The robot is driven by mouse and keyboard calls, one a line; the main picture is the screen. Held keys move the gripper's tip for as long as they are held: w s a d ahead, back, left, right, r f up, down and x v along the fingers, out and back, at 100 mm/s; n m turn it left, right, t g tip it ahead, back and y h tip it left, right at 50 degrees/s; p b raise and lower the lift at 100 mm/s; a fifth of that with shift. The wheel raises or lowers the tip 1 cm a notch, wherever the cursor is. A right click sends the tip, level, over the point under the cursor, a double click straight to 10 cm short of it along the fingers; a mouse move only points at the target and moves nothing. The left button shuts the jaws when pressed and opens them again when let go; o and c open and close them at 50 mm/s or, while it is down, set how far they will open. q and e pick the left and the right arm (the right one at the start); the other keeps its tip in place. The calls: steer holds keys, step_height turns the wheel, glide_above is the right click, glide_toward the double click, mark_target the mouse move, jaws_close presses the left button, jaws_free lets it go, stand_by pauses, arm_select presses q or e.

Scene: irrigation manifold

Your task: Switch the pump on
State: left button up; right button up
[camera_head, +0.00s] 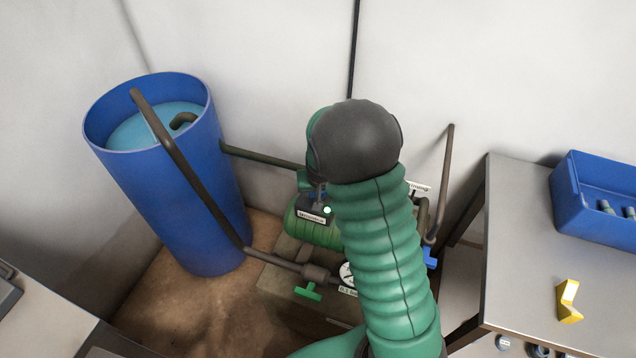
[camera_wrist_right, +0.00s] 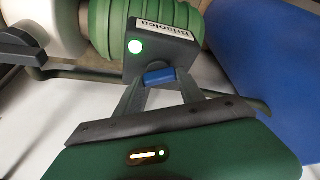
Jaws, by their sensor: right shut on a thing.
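My right gripper (camera_wrist_right: 160,84) is shut on this switch, one finger at each side. In the head view my right arm hides most of that gripper and part of the pump. My left gripper is not in view.
A blue water tank (camera_head: 185,190) stands left of the pump, with dark pipes running to it. A green valve handle (camera_head: 308,291) and a blue one (camera_head: 430,257) are near the pump. A grey table (camera_head: 520,270) at right bears a blue crate (camera_head: 585,215) and a yellow piece (camera_head: 568,301).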

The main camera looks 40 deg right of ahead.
stand_by(0.5)
steer(key=o, duration=1.4)
steer(key=shift+c, duration=0.2)
steer(key=shift+r, duration=0.1)
steer(key=p+v, duration=0.7)
steer(key=v, duration=0.9)
steer(key=shift+a+r, duration=0.2)
steer(key=shift+s, duration=0.1)
